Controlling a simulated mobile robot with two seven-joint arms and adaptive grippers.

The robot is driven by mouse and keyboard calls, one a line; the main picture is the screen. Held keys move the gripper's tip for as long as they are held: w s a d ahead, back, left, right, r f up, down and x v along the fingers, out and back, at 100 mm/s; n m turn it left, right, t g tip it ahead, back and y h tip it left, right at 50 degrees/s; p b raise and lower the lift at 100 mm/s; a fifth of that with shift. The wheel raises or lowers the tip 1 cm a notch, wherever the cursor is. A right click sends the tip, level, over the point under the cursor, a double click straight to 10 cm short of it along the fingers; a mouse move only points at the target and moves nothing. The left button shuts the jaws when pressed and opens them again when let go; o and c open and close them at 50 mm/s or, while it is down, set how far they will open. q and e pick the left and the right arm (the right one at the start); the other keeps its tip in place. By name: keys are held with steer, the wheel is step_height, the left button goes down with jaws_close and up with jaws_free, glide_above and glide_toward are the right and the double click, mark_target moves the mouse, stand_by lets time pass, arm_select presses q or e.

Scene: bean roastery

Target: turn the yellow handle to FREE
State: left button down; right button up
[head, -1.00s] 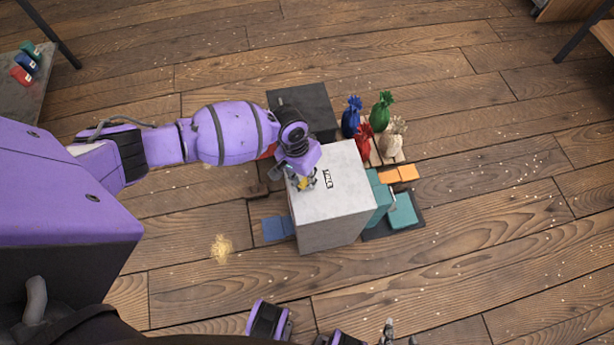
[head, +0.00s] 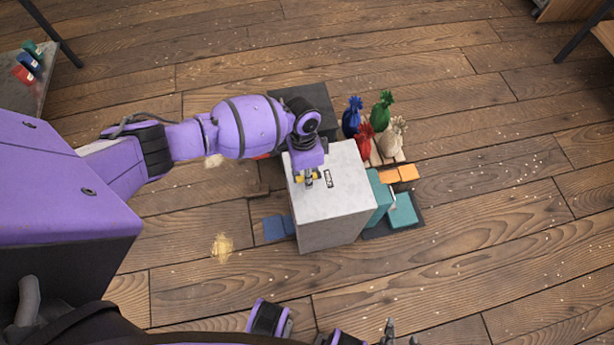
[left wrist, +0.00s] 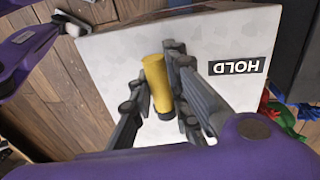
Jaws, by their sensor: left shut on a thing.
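The yellow handle (left wrist: 157,84) stands on the top face of a white-grey box (head: 335,205). My left gripper (head: 307,178) is over the box top with its fingers on either side of the handle; in the left wrist view the fingers (left wrist: 158,105) are shut on it. A black label reading HOLD (left wrist: 240,67) is on the box top beside the handle. No FREE label is visible. Part of my right gripper (head: 390,335) shows at the bottom edge of the head view; its fingers are too cut off to judge.
The wooden floor in front is mostly clear.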

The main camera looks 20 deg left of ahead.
arm_select(q)
steer(key=shift+m, duration=0.3)
steer(key=c, duration=1.6)
jaws_free()
steer(key=shift+c, duration=0.2)
step_height(320, 180, up, 12)
steer(key=w+a, duration=0.1)
steer(key=w, duration=0.1)
steer(key=shift+w, duration=0.1)
